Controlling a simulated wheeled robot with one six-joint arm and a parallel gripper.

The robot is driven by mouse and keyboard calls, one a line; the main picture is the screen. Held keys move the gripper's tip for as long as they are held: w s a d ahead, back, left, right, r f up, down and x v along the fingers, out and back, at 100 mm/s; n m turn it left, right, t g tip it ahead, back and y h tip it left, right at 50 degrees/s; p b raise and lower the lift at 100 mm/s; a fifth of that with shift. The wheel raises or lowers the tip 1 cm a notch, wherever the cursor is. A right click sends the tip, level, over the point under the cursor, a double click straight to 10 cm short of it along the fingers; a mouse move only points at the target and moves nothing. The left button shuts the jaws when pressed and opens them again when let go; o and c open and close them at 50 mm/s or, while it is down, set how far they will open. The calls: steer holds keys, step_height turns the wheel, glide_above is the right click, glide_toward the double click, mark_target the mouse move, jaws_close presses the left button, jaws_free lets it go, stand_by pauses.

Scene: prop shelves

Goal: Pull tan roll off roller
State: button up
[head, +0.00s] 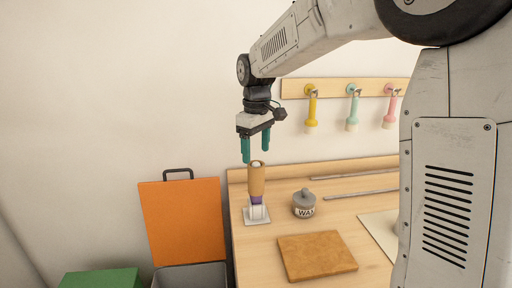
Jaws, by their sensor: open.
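The tan roll (257,180) stands upright like a sleeve, with a pale rounded tip showing at its top. Below it a purple band, likely part of the roller (256,200), sits in a white stand (257,215) at the left end of the wooden table. My gripper (256,157) points down with its two teal fingers apart. The fingertips are close to the top of the tan roll, and nothing shows between them. I cannot tell from this one view whether the fingers are in front of, behind or around the roll's tip.
A grey wax jar (304,204) stands right of the roll, and a brown board (316,257) lies in front. Metal rods (350,194) lie behind. Yellow, mint and pink tools hang from a wall rail (335,88). An orange panel (184,220) stands left of the table.

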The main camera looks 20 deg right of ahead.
mark_target(256, 163)
step_height(256, 163, down, 8)
steer(key=shift+r, duration=0.15)
stand_by(0.3)
steer(key=c, duration=1.1)
steer(key=shift+c, duration=0.3)
steer(key=shift+r, duration=0.55)
stand_by(0.4)
steer(key=shift+r, duration=4.65)
steer(key=shift+r, duration=1.35)
